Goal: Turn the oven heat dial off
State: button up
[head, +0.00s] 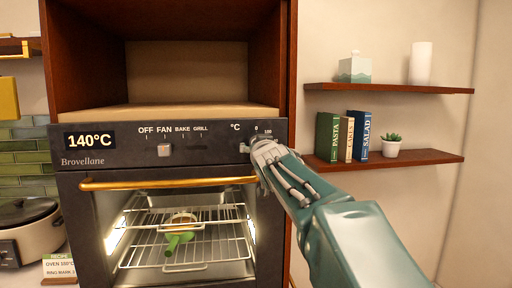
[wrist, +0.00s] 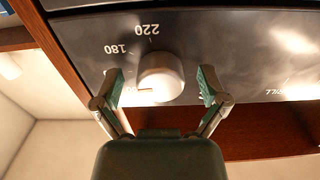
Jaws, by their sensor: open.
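The oven (head: 75,165) has a black control panel with a display (head: 90,141) reading 140°C. The round pale heat dial (wrist: 160,75) shows in the wrist view, ringed by numbers including 180 and 220, which appear upside down. My gripper (wrist: 161,88) is open, with one finger on each side of the dial and a visible gap on both sides. In the head view my gripper (head: 262,150) is at the panel's right end, by the °C, 0 and 100 marks, and mostly hides the dial.
A brass handle (head: 170,183) crosses below the panel. A green-handled item (head: 178,240) rests on the lit oven rack. Right are shelves (head: 390,88) with books. A recipe card (head: 60,267) stands lower left.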

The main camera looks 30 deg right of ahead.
jog(key=shift+s, duration=0.1)
jog(key=c, duration=1.1)
jog(key=shift+c, duration=0.2)
jog(key=shift+n, duration=0.3)
jog(key=n, duration=0.3)
jog(key=shift+n, duration=0.4)
jog(key=n, duration=0.4)
jog(key=shift+n, duration=0.3)
jog(key=n, duration=0.4)
jog(key=shift+d, duration=0.1)
jog(key=shift+n, duration=1.9)
